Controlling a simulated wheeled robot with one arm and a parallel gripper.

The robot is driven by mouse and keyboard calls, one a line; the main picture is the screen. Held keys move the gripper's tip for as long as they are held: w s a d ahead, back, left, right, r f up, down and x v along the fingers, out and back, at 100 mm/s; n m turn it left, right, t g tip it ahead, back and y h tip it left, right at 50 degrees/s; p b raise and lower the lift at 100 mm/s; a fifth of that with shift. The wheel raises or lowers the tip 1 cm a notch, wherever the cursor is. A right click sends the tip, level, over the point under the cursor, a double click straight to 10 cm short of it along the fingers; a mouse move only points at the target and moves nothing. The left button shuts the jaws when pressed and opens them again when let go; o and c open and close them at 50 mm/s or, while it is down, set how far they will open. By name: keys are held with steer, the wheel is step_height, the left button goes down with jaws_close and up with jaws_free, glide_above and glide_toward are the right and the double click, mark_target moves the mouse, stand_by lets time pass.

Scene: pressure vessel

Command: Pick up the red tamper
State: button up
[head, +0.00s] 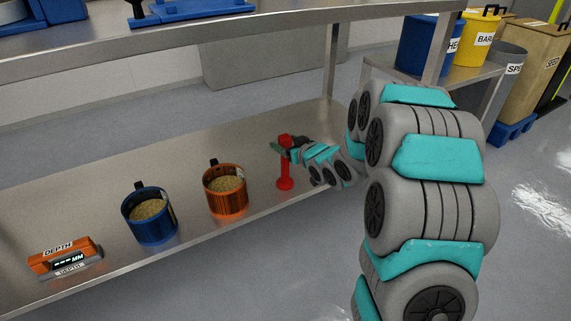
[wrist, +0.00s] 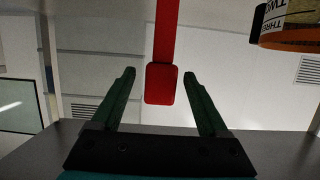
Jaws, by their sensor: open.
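The red tamper (head: 285,179) stands upright on the lower metal shelf in the head view, with a round base, a thin stem and a blocky top. My gripper (head: 277,147) is at the tamper's upper part, coming from the right. In the wrist view the red tamper (wrist: 161,84) shows its block end between the two green fingers of my gripper (wrist: 158,75). The fingers are open, with a gap on each side of the block. The tamper's base is out of the wrist view.
An orange mug (head: 225,200) of grainy material stands left of the tamper; its rim shows in the wrist view (wrist: 290,40). A blue mug (head: 150,228) and an orange depth gauge (head: 65,258) stand farther left. An upper shelf (head: 200,48) runs above.

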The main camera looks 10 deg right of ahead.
steer(key=x, duration=0.3)
steer(key=shift+w+a+f, duration=0.15)
steer(key=shift+w+f, duration=0.05)
steer(key=shift+w, duration=0.15)
jaws_close()
stand_by(1.1)
